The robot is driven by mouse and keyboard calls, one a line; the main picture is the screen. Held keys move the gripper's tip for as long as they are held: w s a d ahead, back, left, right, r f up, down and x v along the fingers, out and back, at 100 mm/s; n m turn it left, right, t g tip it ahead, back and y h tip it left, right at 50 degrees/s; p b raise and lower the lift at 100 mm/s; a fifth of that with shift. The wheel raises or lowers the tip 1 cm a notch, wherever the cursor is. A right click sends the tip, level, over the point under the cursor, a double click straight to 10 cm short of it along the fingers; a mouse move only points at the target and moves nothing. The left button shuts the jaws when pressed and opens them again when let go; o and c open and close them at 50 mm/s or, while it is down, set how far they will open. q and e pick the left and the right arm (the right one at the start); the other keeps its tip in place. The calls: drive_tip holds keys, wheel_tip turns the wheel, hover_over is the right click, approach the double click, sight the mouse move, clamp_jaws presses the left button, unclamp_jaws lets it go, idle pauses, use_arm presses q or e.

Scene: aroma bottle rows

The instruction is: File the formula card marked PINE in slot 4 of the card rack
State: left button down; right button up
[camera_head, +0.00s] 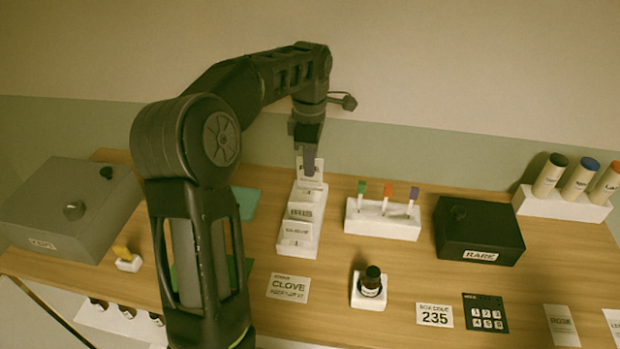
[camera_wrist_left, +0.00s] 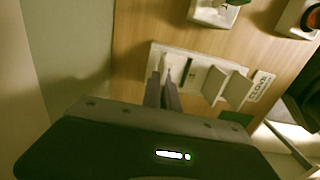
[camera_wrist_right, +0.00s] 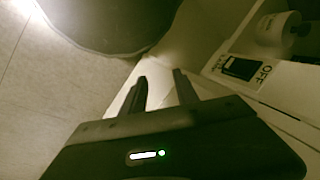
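The white card rack (camera_head: 297,250) stands mid-table with several cards upright in a row; it also shows in the left wrist view (camera_wrist_left: 205,97). My left gripper (camera_head: 309,160) is over the rack's far end. Its fingers (camera_wrist_left: 162,80) are close together on a white card (camera_head: 313,182) that stands upright at the farthest slot. The fingers partly cover this card and its word is too small to read, so I cannot tell whether it is PINE. My right gripper (camera_wrist_right: 162,82) is open and empty, low beside a white surface with an OFF label.
A card marked CLOVE (camera_head: 289,288) lies in front of the rack. A bottle in a white holder (camera_head: 369,290) stands to its right. A white holder with coloured sticks (camera_head: 383,222) and a black RARE box (camera_head: 478,230) are right of the rack. A grey box (camera_head: 70,210) is far left.

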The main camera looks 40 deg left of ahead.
sight(310, 185)
use_arm(q)
wheel_tip(310, 185, down, 3)
drive_tip(key=shift+f+p, duration=0.1)
drive_tip(key=shift+p, duration=0.2)
drive_tip(key=shift+f, duration=0.25)
drive_tip(key=shift+f, duration=0.15)
drive_tip(key=c, duration=1.6)
unclamp_jaws()
drive_tip(key=shift+c, duration=0.2)
